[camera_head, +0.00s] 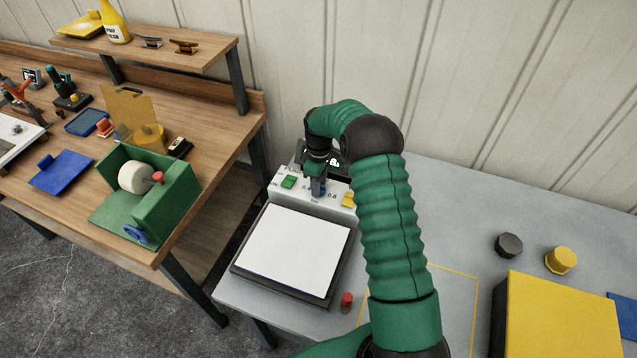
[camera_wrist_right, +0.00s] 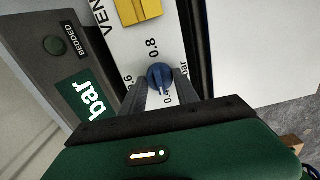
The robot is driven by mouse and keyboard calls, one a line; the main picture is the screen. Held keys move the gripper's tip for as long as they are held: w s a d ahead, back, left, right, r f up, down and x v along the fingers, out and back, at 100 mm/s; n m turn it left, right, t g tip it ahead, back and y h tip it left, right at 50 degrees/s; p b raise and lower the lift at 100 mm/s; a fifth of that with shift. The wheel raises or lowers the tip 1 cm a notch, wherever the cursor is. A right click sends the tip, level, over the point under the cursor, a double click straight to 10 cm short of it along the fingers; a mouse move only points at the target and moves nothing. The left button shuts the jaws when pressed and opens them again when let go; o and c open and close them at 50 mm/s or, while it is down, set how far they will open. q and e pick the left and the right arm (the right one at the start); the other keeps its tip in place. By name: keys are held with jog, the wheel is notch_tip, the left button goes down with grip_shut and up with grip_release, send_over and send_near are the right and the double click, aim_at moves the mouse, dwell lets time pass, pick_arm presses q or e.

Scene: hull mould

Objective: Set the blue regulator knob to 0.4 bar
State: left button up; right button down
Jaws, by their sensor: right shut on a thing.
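The blue regulator knob (camera_wrist_right: 159,76) is on a white panel (camera_head: 312,202) with printed marks around it. In the wrist view 0.8 stands above the knob and 0.6 to its left; a mark below is partly hidden by my gripper. A "bar" label is to the right. My right gripper (camera_wrist_right: 158,84) is shut on the knob, one finger on each side. In the head view my right gripper (camera_head: 317,183) reaches down to the panel and mostly hides the knob. The knob's exact setting cannot be read. My left gripper is not in view.
A yellow box (camera_head: 560,315) stands at right.

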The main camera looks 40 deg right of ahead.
jog(key=shift+d+r+n, duration=0.1)
jog(key=shift+n, duration=0.2)
jog(key=c, duration=1.1)
grip_release()
jog(key=shift+o, duration=0.9)
notch_tip(320, 180, up, 17)
jog(key=b, duration=0.1)
jog(key=shift+d+f+b, duration=0.15)
jog(key=shift+f+b, duration=0.05)
jog(key=shift+b, duration=0.1)
jog(key=shift+w, duration=0.1)
